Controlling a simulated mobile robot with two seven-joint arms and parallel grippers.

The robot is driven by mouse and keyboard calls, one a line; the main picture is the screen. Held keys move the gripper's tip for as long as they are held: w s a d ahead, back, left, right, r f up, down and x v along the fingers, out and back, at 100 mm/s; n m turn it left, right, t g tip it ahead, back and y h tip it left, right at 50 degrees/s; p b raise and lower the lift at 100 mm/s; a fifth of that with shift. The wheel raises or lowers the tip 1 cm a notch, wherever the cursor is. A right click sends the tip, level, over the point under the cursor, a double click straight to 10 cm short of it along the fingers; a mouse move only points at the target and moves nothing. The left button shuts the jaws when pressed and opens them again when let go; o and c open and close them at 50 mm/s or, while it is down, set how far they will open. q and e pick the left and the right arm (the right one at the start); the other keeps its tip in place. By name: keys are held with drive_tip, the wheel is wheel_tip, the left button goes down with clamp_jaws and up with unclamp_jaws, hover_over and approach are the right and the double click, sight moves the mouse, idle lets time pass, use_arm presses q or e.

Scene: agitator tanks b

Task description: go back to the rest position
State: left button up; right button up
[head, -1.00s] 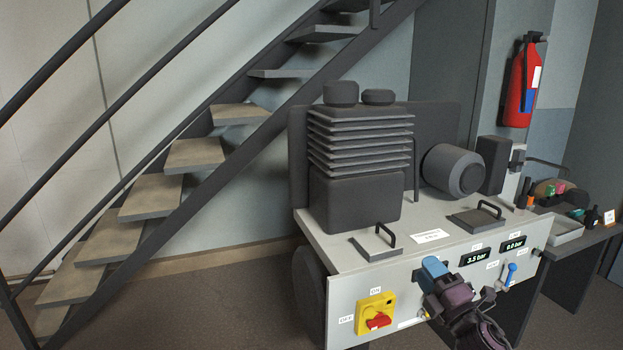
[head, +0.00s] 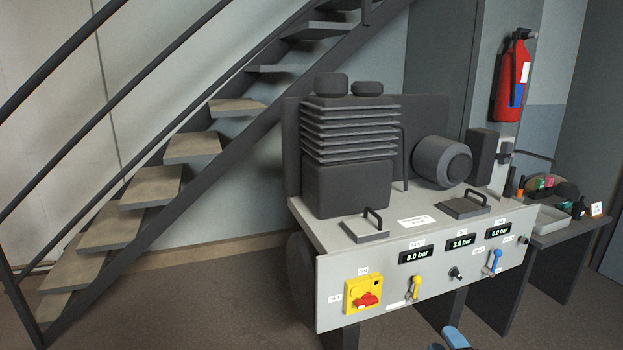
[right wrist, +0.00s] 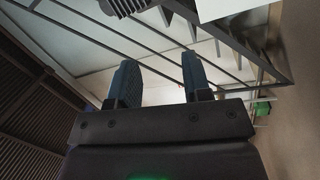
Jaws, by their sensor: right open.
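My right gripper (head: 452,340) shows only as blue fingertips at the bottom edge of the head view, below and apart from the front panel of the compressor bench (head: 340,315). In the right wrist view the two fingers (right wrist: 160,80) stand apart with nothing between them. The rest of the right arm is hidden below the head view. My left gripper is in neither view.
The panel carries a yellow box with a red knob (head: 367,300), a yellow lever (head: 415,287), a blue lever (head: 494,261) and displays. A compressor (head: 348,188) stands on top. Stairs (head: 150,190) rise at left. A side table holds a grey tray (head: 552,221).

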drive_tip(key=s+d+f+m+g+h+b, duration=0.1)
drive_tip(key=s+f+m+g+h+b, duration=0.25)
drive_tip(key=s+f+m, duration=0.8)
use_arm(q)
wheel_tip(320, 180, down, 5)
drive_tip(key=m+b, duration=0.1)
drive_tip(key=b, duration=0.3)
use_arm(e)
drive_tip(key=s+f+m+g, duration=0.1)
drive_tip(key=s+f+g, duration=0.25)
drive_tip(key=s, duration=0.65)
drive_tip(key=s+f+m+g, duration=0.2)
drive_tip(key=s+f, duration=0.3)
drive_tip(key=s, duration=0.5)
use_arm(q)
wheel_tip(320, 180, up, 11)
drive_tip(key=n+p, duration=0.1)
drive_tip(key=p, duration=1.4)
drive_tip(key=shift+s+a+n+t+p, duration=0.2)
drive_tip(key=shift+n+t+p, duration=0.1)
drive_tip(key=shift+p, duration=0.05)
use_arm(e)
wheel_tip(320, 180, up, 11)
drive_tip(key=s+m, duration=0.1)
drive_tip(key=m, duration=0.1)
drive_tip(key=shift+s+d+t+h, duration=0.15)
drive_tip(key=shift+s+t+h, duration=0.05)
drive_tip(key=shift+t+h, duration=0.25)
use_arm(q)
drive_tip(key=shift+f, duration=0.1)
